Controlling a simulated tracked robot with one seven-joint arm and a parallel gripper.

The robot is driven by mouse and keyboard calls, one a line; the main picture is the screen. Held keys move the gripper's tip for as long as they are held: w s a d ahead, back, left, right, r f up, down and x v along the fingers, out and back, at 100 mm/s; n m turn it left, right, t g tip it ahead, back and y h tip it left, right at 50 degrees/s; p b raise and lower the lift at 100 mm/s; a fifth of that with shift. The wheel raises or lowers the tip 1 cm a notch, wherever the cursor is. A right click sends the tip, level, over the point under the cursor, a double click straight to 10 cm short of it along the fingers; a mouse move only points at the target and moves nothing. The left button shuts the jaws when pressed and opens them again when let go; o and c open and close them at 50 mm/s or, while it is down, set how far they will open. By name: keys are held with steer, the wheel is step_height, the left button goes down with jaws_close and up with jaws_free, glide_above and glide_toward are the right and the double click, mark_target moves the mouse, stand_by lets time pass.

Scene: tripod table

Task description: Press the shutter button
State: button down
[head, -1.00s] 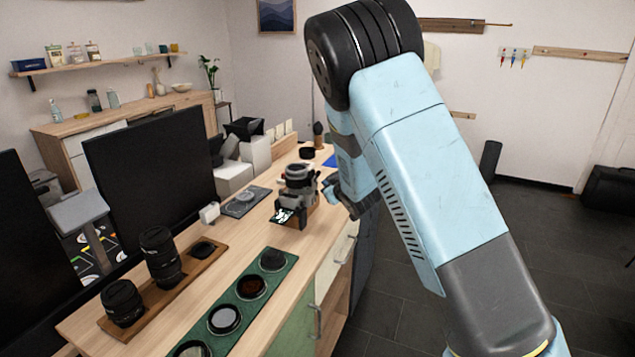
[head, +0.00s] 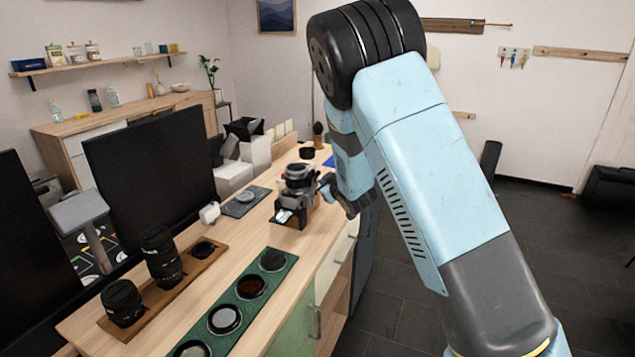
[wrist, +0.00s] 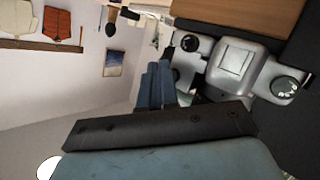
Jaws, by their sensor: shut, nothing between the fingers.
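A silver and black camera (head: 298,182) stands on the wooden desk, to the left of my gripper in the head view. In the wrist view the camera (wrist: 232,65) shows its silver top, with a raised middle hump and a dial at each side. My gripper (head: 326,188) is shut and empty, close beside the camera's right side. In the wrist view my gripper (wrist: 160,76) has its blue-grey fingers together just left of the camera top. I cannot pick out the shutter button, or tell whether the fingertips touch the camera.
The desk (head: 222,262) also holds a green tray (head: 238,293) of round filters and a wooden board (head: 200,262) with black lenses. A dark monitor (head: 150,165) stands behind them. A grey mat (head: 240,210) lies left of the camera. Open floor is at the right.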

steer(key=shift+a, duration=0.1)
stand_by(0.4)
steer(key=shift+s+d, duration=0.25)
steer(key=shift+d, duration=0.4)
steer(key=d, duration=0.1)
steer(key=s+d, duration=0.1)
steer(key=d, duration=0.2)
steer(key=shift+s+d, duration=0.3)
steer(key=shift+s, duration=0.1)
stand_by(0.5)
